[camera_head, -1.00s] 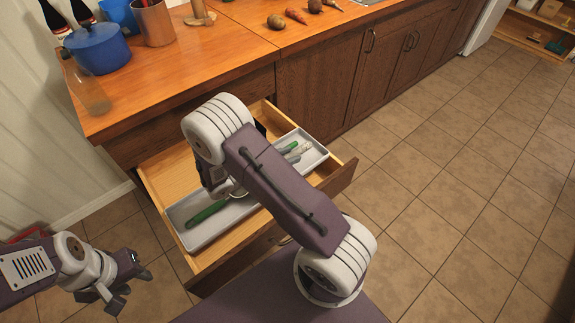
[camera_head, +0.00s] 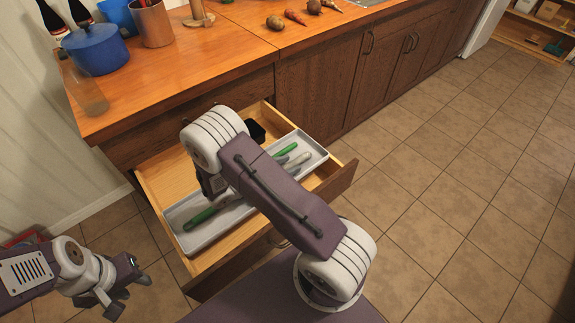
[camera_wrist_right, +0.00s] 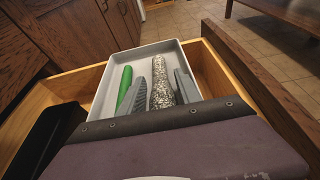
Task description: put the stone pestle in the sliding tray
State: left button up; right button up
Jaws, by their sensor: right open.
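The stone pestle (camera_wrist_right: 161,84) is a speckled grey rod. In the right wrist view it lies lengthwise in the grey sliding tray (camera_wrist_right: 147,47), which sits in the open drawer. My right gripper (camera_wrist_right: 159,92) is open, with one finger on each side of the pestle. I cannot tell whether either finger touches it. In the head view my right arm hides much of that gripper and the middle of the tray (camera_head: 190,243). My left gripper (camera_head: 126,292) is open and empty, low at the left, away from the drawer.
A green item (camera_wrist_right: 124,84) lies in the tray left of the pestle. A green-handled utensil (camera_head: 203,217) lies at the tray's near end. A black object (camera_head: 256,131) is in the drawer (camera_head: 165,172). A blue pot (camera_head: 96,48) and copper container (camera_head: 154,24) stand on the counter.

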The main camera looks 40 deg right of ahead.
jog(key=p+v, duration=0.2)
jog(key=v, duration=1)
jog(key=shift+f, duration=0.1)
jog(key=shift+d, duration=0.1)
